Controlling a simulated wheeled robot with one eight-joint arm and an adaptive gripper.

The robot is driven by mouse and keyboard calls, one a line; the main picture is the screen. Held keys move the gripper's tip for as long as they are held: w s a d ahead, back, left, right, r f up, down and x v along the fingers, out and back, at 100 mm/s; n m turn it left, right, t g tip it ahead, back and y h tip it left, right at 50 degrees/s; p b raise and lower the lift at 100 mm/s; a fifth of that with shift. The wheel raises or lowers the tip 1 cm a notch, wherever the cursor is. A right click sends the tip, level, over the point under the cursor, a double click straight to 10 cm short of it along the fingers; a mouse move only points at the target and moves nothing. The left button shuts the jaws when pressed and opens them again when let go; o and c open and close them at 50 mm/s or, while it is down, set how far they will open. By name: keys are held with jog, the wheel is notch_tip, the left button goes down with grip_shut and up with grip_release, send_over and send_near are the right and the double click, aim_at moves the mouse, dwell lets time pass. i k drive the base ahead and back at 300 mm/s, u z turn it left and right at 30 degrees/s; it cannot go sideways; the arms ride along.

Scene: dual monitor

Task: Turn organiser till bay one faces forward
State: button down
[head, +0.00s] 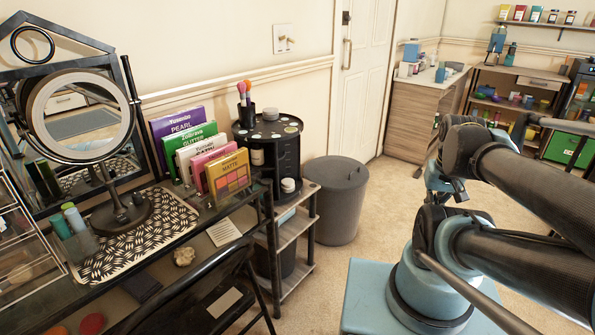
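The organiser (283,155) is a round black tiered stand on a small shelf unit, just right of the palette rack. Its top disc has several pale round spots and a dark cup holding pink and orange brushes. Black upright panels divide the space below, with a pale jar at the lower right and a light item at the left. I cannot read any bay number, so I cannot tell which bay faces forward. My gripper (438,182) seems to be at the folded arm's end on the right, well apart from the organiser. Its fingers cannot be made out.
A grey lidded bin (338,200) stands right of the shelf unit (292,235). Upright palettes (228,172) stand close left of the organiser. A ring-lit mirror (80,115) stands on a patterned tray (165,218). A dark chair (205,295) is in front. Carpet is clear between bin and arm.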

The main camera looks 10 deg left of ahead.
aim_at(280, 139)
jog(key=k, duration=0.95)
jog(key=u, duration=0.45)
jog(key=i, duration=0.5)
